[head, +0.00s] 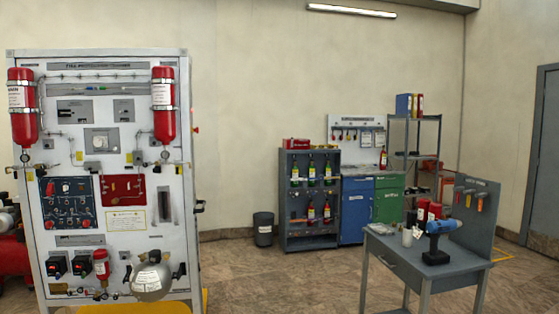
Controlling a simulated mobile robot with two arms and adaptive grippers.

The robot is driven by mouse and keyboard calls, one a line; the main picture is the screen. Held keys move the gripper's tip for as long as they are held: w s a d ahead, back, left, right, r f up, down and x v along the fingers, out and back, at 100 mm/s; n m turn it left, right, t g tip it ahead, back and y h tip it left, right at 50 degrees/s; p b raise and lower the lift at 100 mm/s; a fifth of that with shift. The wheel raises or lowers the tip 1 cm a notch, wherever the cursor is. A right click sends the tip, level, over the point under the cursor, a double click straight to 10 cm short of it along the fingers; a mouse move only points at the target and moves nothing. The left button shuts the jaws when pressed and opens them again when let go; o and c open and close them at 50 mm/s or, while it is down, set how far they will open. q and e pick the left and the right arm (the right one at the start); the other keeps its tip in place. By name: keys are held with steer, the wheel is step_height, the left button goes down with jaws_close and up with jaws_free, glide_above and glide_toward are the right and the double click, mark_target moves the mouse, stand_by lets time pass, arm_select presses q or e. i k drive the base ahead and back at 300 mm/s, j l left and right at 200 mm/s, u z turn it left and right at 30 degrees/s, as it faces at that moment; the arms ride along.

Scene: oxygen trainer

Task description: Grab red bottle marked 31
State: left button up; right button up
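Two large red bottles are strapped upright to the front of the trainer panel (180,220), one at the upper left (15,125) and one at the upper right (163,122). Each has a white label, too small to read. A smaller red bottle (101,268) is mounted low on the panel, beside a silver tank (150,283). Red cylinders (422,214) stand on the grey workbench at the right. A red bottle (383,159) stands on the cabinet at the back. No number 31 is legible on any of them. Neither gripper is in view.
The workbench (425,260) also carries a blue drill (437,241). A shelf of bottles (285,200), blue cabinet (355,212), green cabinet (389,205), open rack (438,150) and dark bin (263,230) stand at the back. The floor between panel and workbench is clear.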

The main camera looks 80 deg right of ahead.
mark_target(383, 155)
steer(key=z, duration=3.5)
steer(key=i+l, duration=0.1)
steer(key=i, duration=0.9)
steer(key=i+j+u, duration=0.2)
steer(key=i+u, duration=0.15)
steer(key=i, duration=0.35)
steer(key=i+u, duration=0.35)
steer(key=i, duration=0.3)
steer(key=i+l+u, duration=0.15)
steer(key=i+u, duration=0.2)
steer(key=i, duration=0.35)
steer(key=i+j+z, duration=0.1)
steer(key=i, duration=2.05)
steer(key=i+l+z, duration=0.15)
steer(key=i+z, duration=0.65)
steer(key=i, duration=0.15)
steer(key=i+j+z, duration=0.15)
steer(key=i+z, duration=0.25)
steer(key=i+j+z, duration=0.4)
steer(key=i+l, duration=0.1)
steer(key=i, duration=0.05)
